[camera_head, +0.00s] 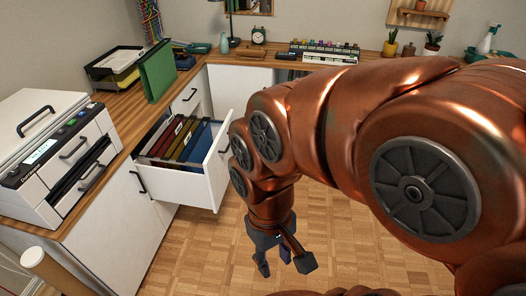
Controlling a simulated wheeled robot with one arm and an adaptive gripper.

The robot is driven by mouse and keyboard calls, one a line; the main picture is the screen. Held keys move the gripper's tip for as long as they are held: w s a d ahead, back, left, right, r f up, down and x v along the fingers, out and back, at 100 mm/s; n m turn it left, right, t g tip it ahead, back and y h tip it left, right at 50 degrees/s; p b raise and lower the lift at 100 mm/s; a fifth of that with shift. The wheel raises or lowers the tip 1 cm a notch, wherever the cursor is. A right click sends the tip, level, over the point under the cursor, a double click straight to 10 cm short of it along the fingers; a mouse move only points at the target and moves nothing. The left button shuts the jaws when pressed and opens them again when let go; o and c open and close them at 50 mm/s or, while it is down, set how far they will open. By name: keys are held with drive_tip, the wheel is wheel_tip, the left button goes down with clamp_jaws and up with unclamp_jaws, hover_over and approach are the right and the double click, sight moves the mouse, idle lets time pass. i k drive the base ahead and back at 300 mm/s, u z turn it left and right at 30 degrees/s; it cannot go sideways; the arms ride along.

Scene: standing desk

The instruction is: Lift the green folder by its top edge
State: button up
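A green folder (157,71) stands upright on the wooden desk at the upper left, next to a black tray. Its top edge is uncovered and faces up. My gripper (284,264) hangs fingers down over the wooden floor, right of and below the open drawer. Its fingers are spread apart with nothing seen between them. It is well apart from the green folder.
The open white drawer (190,187) holds several upright folders, brown, olive and blue, and juts out between my gripper and the desk. A printer (50,150) stands at left. A black letter tray (116,64) sits beside the green folder. Floor around my gripper is clear.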

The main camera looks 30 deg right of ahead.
sight(157, 67)
drive_tip(key=z, duration=0.45)
drive_tip(key=i, duration=0.5)
drive_tip(key=z, duration=0.6)
drive_tip(key=i, duration=3.35)
drive_tip(key=u, duration=3.3)
